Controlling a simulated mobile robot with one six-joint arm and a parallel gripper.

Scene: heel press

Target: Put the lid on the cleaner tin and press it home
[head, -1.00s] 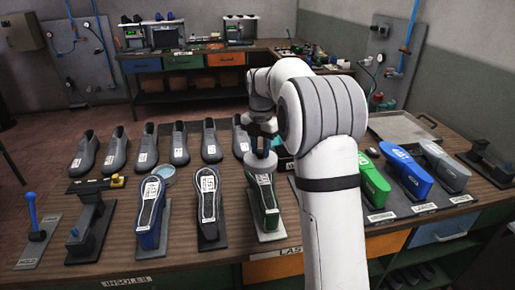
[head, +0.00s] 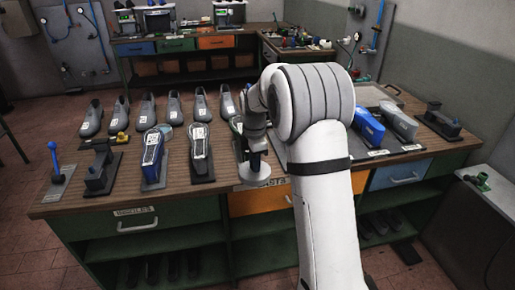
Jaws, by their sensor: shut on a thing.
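My gripper (head: 255,160) points down over the front of the bench, right of the black last. It is shut on a pale grey, round, flat thing (head: 256,178) that looks like the lid. The fingers are small and dark here, so the exact hold is hard to see. A small round pale-blue thing, which looks like the cleaner tin (head: 165,129), stands behind the blue last, to the left of my gripper and apart from it. Its top is too small to read.
A row of grey shoes (head: 146,108) is behind. Blue (head: 368,126) and grey (head: 400,122) lasts stand right.

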